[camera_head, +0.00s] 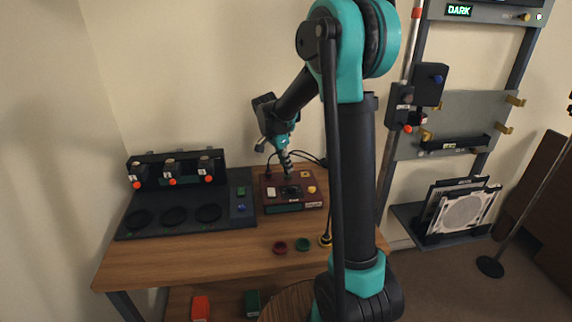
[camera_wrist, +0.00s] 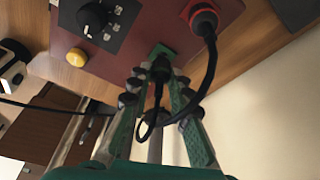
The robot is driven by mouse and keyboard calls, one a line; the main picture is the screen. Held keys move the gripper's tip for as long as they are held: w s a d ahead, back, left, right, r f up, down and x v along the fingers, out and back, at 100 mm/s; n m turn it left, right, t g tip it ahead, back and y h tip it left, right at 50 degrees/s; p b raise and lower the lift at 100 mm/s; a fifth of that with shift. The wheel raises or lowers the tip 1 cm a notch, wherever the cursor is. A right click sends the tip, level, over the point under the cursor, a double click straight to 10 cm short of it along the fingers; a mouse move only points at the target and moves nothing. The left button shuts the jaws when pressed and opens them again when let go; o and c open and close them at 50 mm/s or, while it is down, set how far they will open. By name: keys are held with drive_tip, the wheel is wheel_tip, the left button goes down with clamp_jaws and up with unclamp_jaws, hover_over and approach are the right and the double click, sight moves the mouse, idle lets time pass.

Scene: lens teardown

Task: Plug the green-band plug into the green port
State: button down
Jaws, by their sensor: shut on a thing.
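The dark red control box (camera_head: 268,206) stands on the wooden table in the head view. It shows close up in the wrist view (camera_wrist: 128,45). The green port (camera_wrist: 165,50) is a green square on the box's face, partly hidden. My gripper (camera_wrist: 160,82) is shut on a black plug (camera_wrist: 160,67), with its fingertips close to the box. The plug's end overlaps the green port; whether it is seated inside I cannot tell. Its green band cannot be made out. My gripper (camera_head: 286,168) also shows in the head view, pointing down at the box's back part.
A black plug sits in the red port (camera_wrist: 203,16) beside the green one, its cable looping near my fingers. The box has a dial (camera_wrist: 92,18) and yellow button (camera_wrist: 77,57). A dark station (camera_head: 185,215) stands left. Red (camera_head: 280,247) and green (camera_head: 303,244) round pieces lie in front.

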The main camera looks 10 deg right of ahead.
drive_tip(key=shift+f, duration=0.5)
drive_tip(key=c, duration=1.3)
unclamp_jaws()
drive_tip(key=shift+r, duration=0.1)
drive_tip(key=v, duration=1.1)
drive_tip(key=shift+s+a+r, duration=0.1)
drive_tip(key=shift+a+r, duration=0.05)
drive_tip(key=shift+r, duration=0.25)
